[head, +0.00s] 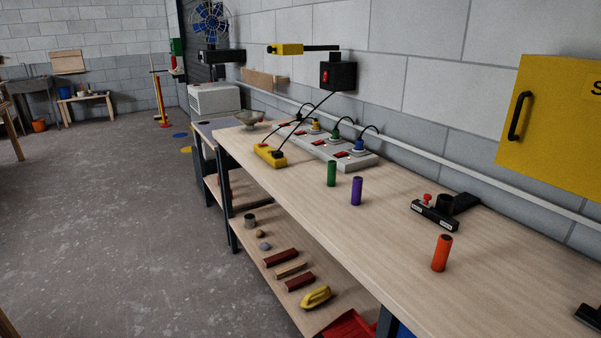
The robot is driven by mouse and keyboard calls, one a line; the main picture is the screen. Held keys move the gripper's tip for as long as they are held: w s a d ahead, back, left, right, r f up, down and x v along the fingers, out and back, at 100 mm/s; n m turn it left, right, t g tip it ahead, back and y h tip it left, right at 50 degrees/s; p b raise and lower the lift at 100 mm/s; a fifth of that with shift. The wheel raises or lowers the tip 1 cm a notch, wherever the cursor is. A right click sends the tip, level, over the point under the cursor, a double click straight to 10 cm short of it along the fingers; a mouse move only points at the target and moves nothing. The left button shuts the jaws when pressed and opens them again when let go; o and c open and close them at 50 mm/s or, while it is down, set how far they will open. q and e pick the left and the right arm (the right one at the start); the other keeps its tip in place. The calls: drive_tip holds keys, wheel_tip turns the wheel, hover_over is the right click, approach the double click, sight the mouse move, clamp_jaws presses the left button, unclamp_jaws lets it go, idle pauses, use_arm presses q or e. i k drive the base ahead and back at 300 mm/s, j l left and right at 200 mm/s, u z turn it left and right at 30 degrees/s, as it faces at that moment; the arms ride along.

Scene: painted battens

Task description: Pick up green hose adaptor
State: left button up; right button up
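The green hose adaptor (332,173) is an upright green cylinder on the wooden workbench (395,238), near its front edge. A purple cylinder (356,191) stands close to its right. An orange-red cylinder (442,253) stands further right and nearer. Neither of my grippers is visible in the head view. Nothing holds the green adaptor, and its front is unobstructed.
A power strip (325,148) with coloured plugs lies behind the adaptor, with a yellow block (270,155) to its left. A black fixture (435,213) and a yellow cabinet (555,130) are at right. The lower shelf (265,220) holds bricks. Floor is clear at left.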

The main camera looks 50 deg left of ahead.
sight(332, 167)
drive_tip(key=u, duration=1.3)
